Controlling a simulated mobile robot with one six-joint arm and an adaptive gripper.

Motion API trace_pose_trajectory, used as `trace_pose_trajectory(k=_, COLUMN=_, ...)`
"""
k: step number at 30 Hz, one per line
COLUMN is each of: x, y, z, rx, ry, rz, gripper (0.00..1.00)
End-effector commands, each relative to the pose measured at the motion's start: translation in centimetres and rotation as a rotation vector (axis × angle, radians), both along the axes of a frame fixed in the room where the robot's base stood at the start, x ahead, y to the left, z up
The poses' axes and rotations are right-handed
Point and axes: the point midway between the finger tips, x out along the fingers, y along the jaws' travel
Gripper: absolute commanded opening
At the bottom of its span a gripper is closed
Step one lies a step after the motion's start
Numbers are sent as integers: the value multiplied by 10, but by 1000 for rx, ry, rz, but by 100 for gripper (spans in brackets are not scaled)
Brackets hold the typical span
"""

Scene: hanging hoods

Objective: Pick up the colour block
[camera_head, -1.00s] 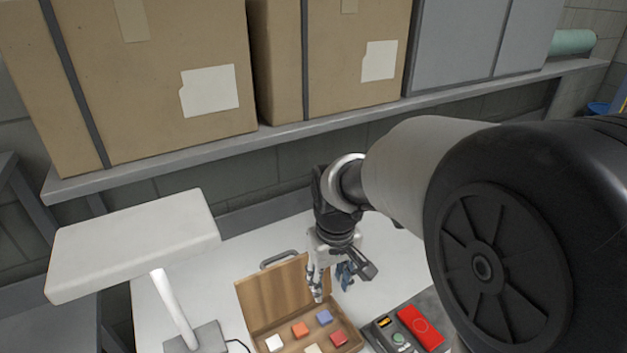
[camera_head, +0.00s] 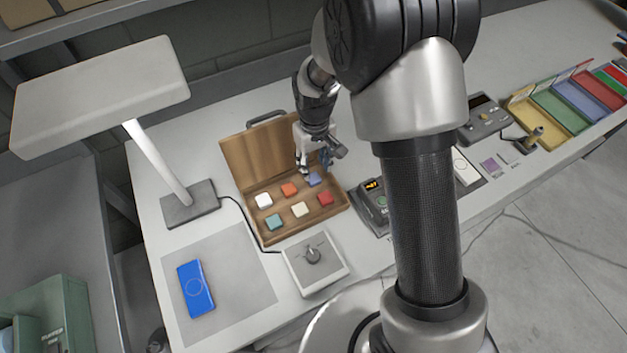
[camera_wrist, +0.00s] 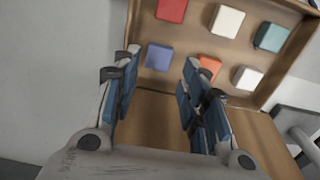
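An open wooden case (camera_head: 234,160) on the white table holds several colour blocks in two rows. The far row has a white block (camera_head: 264,200), an orange block (camera_head: 289,189) and a blue-purple block (camera_head: 314,180). The near row has a teal block (camera_head: 274,222), a cream block (camera_head: 299,209) and a red block (camera_head: 325,198). My gripper (camera_head: 315,168) is open and empty, pointing down at the far right of the case. In the wrist view, the blue-purple block (camera_wrist: 159,57) shows between the fingertips; the height gap to it is unclear.
A white lamp (camera_head: 100,95) stands left of the case. A box with a knob (camera_head: 316,262) sits in front, and a blue device (camera_head: 195,288) lies on a grey mat. A control box (camera_head: 372,206) is close on the right. Coloured trays (camera_head: 565,105) lie far right.

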Motion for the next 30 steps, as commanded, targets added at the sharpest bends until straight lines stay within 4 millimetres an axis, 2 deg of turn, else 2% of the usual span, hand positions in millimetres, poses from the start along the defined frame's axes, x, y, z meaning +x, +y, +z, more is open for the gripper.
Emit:
trace_pose_trajectory(k=8, x=0, y=0, z=-17, rx=0, ry=1, rz=0, gripper=40)
trace_pose_trajectory(k=17, x=0, y=0, z=-60, rx=0, ry=0, rz=0, gripper=40)
trace_pose_trajectory(k=24, x=1, y=0, z=-60, rx=1, ry=-2, rz=0, gripper=40)
trace_pose_trajectory(k=30, x=1, y=0, z=-60, rx=1, ry=-2, rz=0, gripper=27)
